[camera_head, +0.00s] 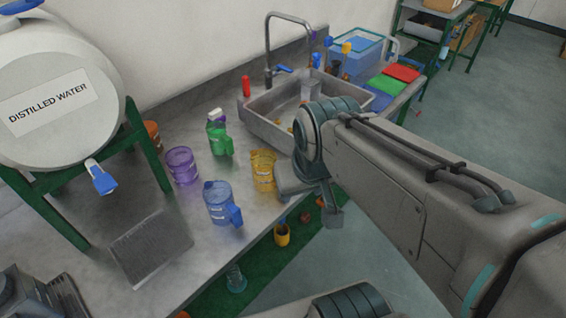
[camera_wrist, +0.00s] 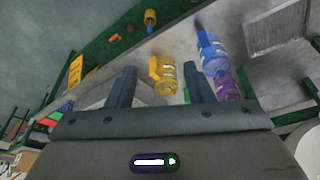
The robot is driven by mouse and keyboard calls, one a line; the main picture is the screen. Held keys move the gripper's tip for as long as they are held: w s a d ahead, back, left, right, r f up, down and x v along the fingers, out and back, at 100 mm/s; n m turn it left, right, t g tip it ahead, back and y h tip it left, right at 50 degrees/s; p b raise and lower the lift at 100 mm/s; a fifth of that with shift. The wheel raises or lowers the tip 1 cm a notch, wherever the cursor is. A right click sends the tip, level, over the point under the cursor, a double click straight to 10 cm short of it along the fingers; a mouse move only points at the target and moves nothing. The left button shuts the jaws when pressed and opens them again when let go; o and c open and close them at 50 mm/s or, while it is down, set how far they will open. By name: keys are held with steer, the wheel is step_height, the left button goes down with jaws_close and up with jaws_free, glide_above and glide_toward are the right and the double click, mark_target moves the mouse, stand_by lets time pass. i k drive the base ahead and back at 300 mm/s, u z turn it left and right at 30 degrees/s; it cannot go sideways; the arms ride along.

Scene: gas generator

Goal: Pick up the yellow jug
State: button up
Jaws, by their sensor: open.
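The yellow jug (camera_head: 263,171) stands on the metal counter in front of the sink, with a blue jug to its left and nearer in the head view. My gripper (camera_head: 305,200) is just to the right of the yellow jug in the head view. In the wrist view the yellow jug (camera_wrist: 163,76) shows upside down beyond the two fingers, between them and apart from them. My gripper (camera_wrist: 158,80) is open and empty. The jug's handle (camera_wrist: 153,67) shows on its left side there.
The blue jug (camera_head: 220,203), purple jug (camera_head: 182,166) and green jug (camera_head: 219,138) stand close by on the counter (camera_head: 180,220). The sink (camera_head: 285,117) is behind. A distilled water tank (camera_head: 55,90) is at left. A small yellow container (camera_head: 282,235) sits below the counter edge.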

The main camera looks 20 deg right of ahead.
mark_target(263, 161)
steer(key=u, duration=0.05)
steer(key=k, duration=0.65)
steer(key=z, duration=0.5)
steer(key=i, duration=1.25)
steer(key=u, duration=0.85)
